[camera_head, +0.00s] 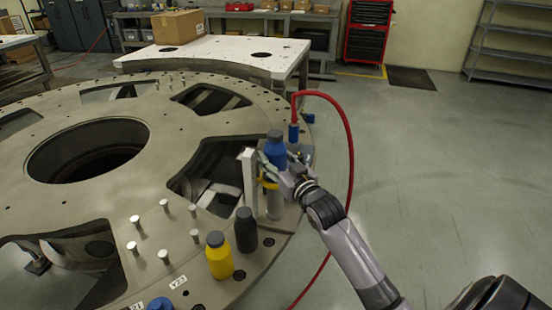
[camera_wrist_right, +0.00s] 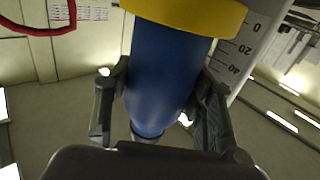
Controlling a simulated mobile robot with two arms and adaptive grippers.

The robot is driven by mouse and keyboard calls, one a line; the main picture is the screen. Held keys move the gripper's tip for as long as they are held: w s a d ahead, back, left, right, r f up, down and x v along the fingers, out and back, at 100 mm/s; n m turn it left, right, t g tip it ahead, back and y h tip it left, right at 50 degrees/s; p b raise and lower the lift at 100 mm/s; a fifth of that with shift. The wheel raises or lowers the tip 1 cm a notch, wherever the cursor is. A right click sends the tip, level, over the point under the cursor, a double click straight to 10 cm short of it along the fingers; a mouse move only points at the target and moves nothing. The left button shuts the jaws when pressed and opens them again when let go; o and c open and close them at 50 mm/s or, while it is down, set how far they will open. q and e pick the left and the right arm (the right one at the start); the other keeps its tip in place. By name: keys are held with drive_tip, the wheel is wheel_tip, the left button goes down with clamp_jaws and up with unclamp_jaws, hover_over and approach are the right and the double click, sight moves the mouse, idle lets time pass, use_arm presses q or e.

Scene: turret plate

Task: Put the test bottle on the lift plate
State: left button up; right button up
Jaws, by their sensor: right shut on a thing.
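The test bottle (camera_head: 275,150) is blue with a dark cap and stands roughly upright in the head view. My right gripper (camera_head: 284,172) is shut on it, with a finger on each side in the right wrist view (camera_wrist_right: 160,95). A yellow ring-like part (camera_head: 268,183) on a pale cylinder (camera_head: 275,204) is at the bottle's lower end. I cannot tell whether the bottle touches it or which part is the lift plate. The yellow part (camera_wrist_right: 195,14) crosses the blue body in the wrist view. My left gripper is not in view.
A pale upright scale (camera_head: 249,177) stands close left of the bottle. A red hose (camera_head: 348,150) loops right of the bottle. Pegs stand nearby.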

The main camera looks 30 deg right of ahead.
drive_tip(key=o, duration=1.4)
drive_tip(key=shift+f, duration=0.15)
drive_tip(key=shift+r, duration=0.25)
drive_tip(key=shift+s+f, duration=0.2)
drive_tip(key=shift+s, duration=0.15)
drive_tip(key=shift+s+a+r+b, duration=0.15)
drive_tip(key=shift+s+b, duration=0.25)
drive_tip(key=shift+s, duration=1.5)
drive_tip(key=shift+s+a+f+b, duration=0.15)
drive_tip(key=shift+s+b, duration=0.3)
drive_tip(key=shift+s, duration=1.4)
drive_tip(key=shift+s+a+r+b, duration=0.1)
drive_tip(key=shift+s+a+b, duration=0.25)
drive_tip(key=shift+s, duration=1.55)
drive_tip(key=shift+d, duration=0.1)
